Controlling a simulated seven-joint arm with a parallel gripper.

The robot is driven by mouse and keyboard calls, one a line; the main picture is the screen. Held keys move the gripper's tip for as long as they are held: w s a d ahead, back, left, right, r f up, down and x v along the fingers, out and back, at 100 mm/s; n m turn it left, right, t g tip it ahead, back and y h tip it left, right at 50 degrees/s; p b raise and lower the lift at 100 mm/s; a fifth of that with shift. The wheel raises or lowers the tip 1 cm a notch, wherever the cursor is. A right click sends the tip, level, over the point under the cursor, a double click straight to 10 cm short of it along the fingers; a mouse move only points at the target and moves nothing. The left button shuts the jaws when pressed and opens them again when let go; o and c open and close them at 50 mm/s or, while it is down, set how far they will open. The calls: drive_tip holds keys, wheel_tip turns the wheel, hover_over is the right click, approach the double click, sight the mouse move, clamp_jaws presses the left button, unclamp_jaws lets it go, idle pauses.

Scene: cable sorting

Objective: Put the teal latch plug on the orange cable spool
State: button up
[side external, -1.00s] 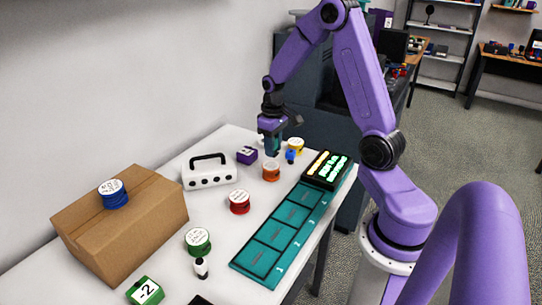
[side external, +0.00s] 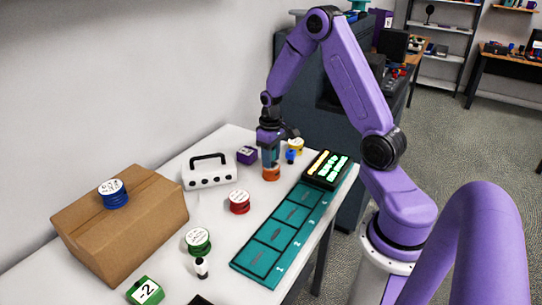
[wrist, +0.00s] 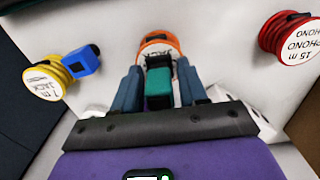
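The teal latch plug (wrist: 159,88) is between the two fingers of my gripper (wrist: 159,85) in the wrist view, with a dark part at its far end. My gripper is shut on it. The orange cable spool (wrist: 158,42) is right beyond the plug, its white labelled top partly hidden by the plug. In the side view, my gripper (side external: 270,158) points straight down over the orange spool (side external: 271,173). The plug is low over the spool's top; I cannot tell whether they touch.
A yellow spool (side external: 295,145) and a blue plug (side external: 291,156) are close to the right. A purple block (side external: 247,155) and white case (side external: 209,172) stand left. A red spool (side external: 239,202) is nearer. The teal tray (side external: 262,234) runs along the table's right edge.

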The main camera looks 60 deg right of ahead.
drive_tip(key=shift+o, duration=0.6)
wheel_tip(320, 180, up, 11)
drive_tip(key=shift+r, duration=0.1)
drive_tip(key=shift+a+r, duration=0.15)
drive_tip(key=shift+r, duration=0.4)
drive_tip(key=s+a+r+n, duration=0.1)
drive_tip(key=s+a+n, duration=0.25)
drive_tip(key=a, duration=0.55)
drive_tip(key=s+a+r+n, duration=0.1)
drive_tip(key=s+a+n, duration=0.3)
drive_tip(key=a, duration=0.5)
drive_tip(key=s+a+n, duration=0.2)
drive_tip(key=s, duration=0.7)
drive_tip(key=s+a+n, duration=0.3)
drive_tip(key=s, duration=0.6)
